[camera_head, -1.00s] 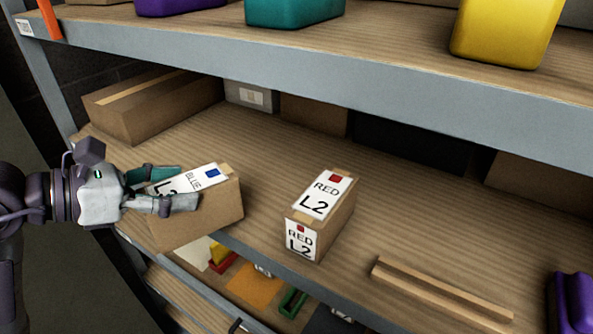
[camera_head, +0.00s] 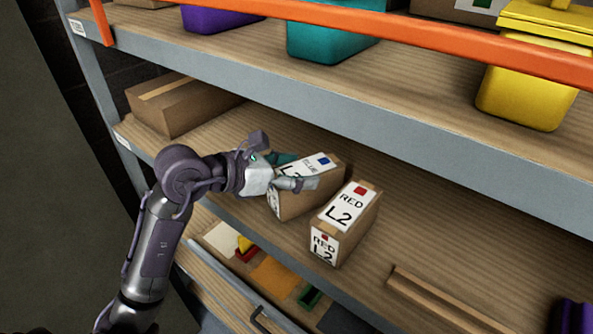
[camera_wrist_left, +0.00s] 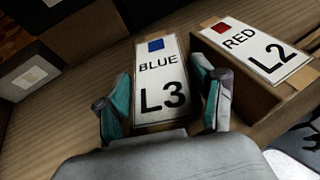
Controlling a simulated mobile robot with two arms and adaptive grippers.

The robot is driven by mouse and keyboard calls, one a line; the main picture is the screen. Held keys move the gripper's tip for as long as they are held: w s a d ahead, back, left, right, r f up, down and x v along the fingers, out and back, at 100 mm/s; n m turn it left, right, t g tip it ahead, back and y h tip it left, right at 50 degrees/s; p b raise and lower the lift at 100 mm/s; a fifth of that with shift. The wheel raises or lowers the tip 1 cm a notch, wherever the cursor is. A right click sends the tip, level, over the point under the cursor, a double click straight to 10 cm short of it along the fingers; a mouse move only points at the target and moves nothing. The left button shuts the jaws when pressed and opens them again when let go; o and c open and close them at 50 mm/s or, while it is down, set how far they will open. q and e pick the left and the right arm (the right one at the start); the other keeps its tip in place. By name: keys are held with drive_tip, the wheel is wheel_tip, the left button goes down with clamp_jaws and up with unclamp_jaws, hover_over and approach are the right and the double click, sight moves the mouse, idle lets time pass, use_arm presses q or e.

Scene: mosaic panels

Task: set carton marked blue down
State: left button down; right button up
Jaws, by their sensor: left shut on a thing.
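The carton marked blue (camera_head: 318,192) is a brown box with a white label, a blue square and "L3". It is at the middle shelf, left of the carton marked red. My left gripper (camera_head: 294,172) is shut on it, with a finger on each side. In the left wrist view the blue carton's label (camera_wrist_left: 160,85) shows between the two teal-padded fingers (camera_wrist_left: 166,100). Whether its underside touches the shelf is hidden. The right gripper is not in view.
The carton marked red (camera_head: 352,225), labelled "L2", stands close on the right. A wooden strip (camera_head: 440,300) lies further right on the shelf (camera_head: 425,235). A long brown box (camera_head: 180,105) stands at the back left. An upper shelf beam (camera_head: 400,115) runs overhead.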

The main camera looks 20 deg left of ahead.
use_arm(q)
drive_tip(key=shift+f, duration=0.55)
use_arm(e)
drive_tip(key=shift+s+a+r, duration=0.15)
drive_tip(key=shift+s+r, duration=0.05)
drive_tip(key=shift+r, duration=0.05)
use_arm(q)
drive_tip(key=shift+f, duration=0.2)
drive_tip(key=shift+c, duration=0.7)
unclamp_jaws()
drive_tip(key=shift+s, duration=0.1)
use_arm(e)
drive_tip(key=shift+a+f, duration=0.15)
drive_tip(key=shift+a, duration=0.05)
